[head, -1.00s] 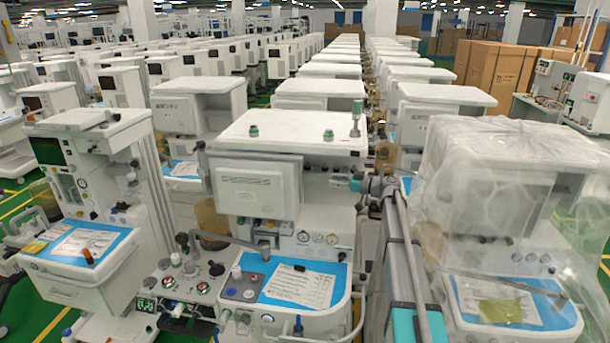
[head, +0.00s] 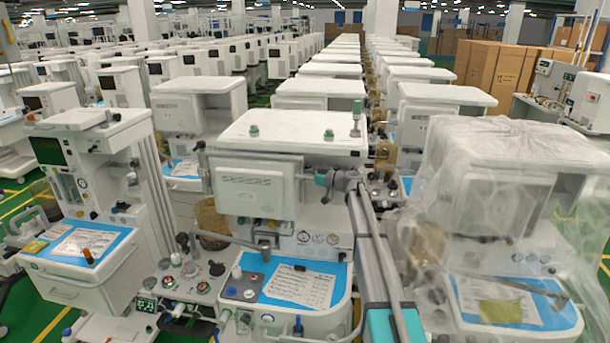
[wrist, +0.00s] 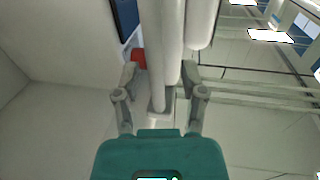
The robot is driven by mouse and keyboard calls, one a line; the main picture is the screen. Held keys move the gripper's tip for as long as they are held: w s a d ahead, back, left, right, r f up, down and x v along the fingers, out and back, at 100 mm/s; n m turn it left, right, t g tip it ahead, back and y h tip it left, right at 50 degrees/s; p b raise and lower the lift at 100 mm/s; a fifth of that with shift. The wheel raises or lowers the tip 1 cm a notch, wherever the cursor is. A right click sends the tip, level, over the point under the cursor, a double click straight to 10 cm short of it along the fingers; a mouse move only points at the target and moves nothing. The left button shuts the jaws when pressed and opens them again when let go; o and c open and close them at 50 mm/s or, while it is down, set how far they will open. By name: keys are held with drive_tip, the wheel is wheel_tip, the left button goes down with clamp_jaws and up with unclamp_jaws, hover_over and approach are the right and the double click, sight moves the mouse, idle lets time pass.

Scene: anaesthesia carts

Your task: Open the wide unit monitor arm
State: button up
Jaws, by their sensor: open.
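The wide unit in the middle of the head view has a white top (head: 290,130) and a flat white monitor panel (head: 252,191) with a vented face on its front left. My gripper (head: 317,178), with teal parts, is just right of the panel's right edge, below the top. In the wrist view my gripper (wrist: 160,75) is open, with one finger on each side of a pale bar (wrist: 160,45). I cannot tell whether the fingers touch it. The joint of the monitor arm is not clearly seen.
A blue work surface with papers (head: 300,286) juts out below the panel. A plastic-wrapped unit (head: 490,190) stands close on the right. Another unit (head: 85,190) stands on the left. More units fill the rows behind.

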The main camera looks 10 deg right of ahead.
drive_tip(key=shift+w+a, duration=0.15)
drive_tip(key=shift+a, duration=0.1)
clamp_jaws()
